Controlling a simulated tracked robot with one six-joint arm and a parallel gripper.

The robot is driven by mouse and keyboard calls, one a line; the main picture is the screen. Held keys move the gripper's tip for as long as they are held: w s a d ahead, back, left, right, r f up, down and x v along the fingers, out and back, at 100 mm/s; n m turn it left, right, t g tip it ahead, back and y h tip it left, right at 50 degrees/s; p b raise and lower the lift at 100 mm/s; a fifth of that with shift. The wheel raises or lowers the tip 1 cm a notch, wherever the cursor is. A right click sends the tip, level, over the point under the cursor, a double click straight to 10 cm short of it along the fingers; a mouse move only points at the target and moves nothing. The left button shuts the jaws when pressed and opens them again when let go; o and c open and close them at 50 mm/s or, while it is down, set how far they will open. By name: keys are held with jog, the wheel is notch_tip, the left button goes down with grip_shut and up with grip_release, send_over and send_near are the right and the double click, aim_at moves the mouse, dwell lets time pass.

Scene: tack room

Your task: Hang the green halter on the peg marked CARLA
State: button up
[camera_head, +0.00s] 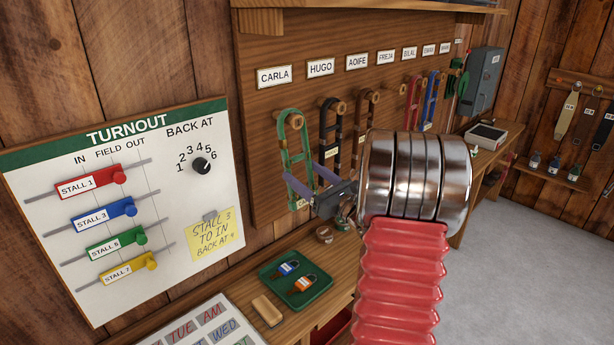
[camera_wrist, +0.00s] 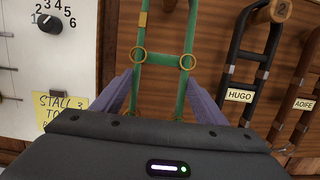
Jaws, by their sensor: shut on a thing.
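The green halter (camera_head: 284,144) is upright against the peg board, below the CARLA label (camera_head: 274,77). Its top loop surrounds the wooden CARLA peg (camera_head: 296,121) in the head view; I cannot tell whether its weight rests there. My gripper (camera_head: 306,186) is shut on the halter's lower part, with a purple-grey finger at each side. In the wrist view the green straps (camera_wrist: 164,80) with brass rings run up between the fingertips (camera_wrist: 160,85). The halter's top is outside that view, and my gripper hides part of its lower end in the wrist view.
A dark halter (camera_head: 330,130) hangs at HUGO, close on the right, and a brown one (camera_head: 362,115) at AOIFE. Red and blue halters hang farther along. The turnout board (camera_head: 130,215) is left. A bench below holds a green tray (camera_head: 318,283) with padlocks.

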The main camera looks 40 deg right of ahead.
jog(key=shift+w+f, duration=0.15)
jog(key=shift+w, duration=0.1)
jog(key=shift+f, duration=0.15)
dwell(0.4)
jog(key=o, duration=1.4)
